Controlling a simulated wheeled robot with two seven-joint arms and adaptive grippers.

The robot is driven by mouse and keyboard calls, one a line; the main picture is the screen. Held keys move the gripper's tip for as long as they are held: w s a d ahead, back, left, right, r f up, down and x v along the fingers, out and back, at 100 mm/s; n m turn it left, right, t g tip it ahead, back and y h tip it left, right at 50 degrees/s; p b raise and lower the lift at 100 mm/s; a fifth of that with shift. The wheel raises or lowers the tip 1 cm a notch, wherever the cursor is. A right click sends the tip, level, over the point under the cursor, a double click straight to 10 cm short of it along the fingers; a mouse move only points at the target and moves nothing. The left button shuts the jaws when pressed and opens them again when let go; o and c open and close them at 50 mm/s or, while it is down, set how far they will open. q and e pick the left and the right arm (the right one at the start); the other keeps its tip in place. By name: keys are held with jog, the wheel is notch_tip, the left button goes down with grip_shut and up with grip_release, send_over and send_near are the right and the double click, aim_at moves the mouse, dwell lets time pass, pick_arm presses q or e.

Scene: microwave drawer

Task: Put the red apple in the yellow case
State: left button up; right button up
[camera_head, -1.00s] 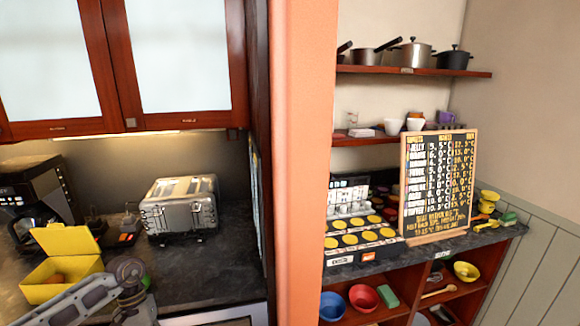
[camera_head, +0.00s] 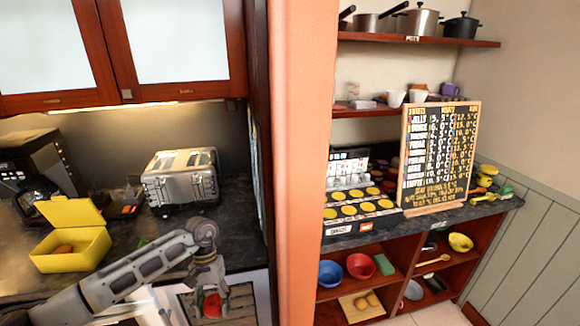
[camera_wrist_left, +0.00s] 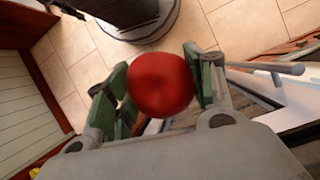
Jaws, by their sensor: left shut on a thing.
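The red apple (camera_wrist_left: 161,84) is between the fingers of my left gripper (camera_wrist_left: 158,88) in the left wrist view, and the gripper is shut on it. In the head view my left gripper (camera_head: 210,296) hangs down with the apple (camera_head: 212,305) in it, in front of the counter and below its top. The yellow case (camera_head: 70,248) stands on the dark counter at the left with its lid up. Something orange-brown (camera_head: 64,249) lies inside it. The case is to the left of the gripper and higher. My right gripper is not in view.
A metal toaster (camera_head: 180,182) and a coffee machine (camera_head: 35,170) stand at the back of the counter (camera_head: 235,225). An orange wall edge (camera_head: 300,160) rises right of the counter. My left arm crosses in front of the counter.

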pick_arm(q)
jog(key=shift+w+r, duration=0.4)
jog(key=shift+r, duration=0.15)
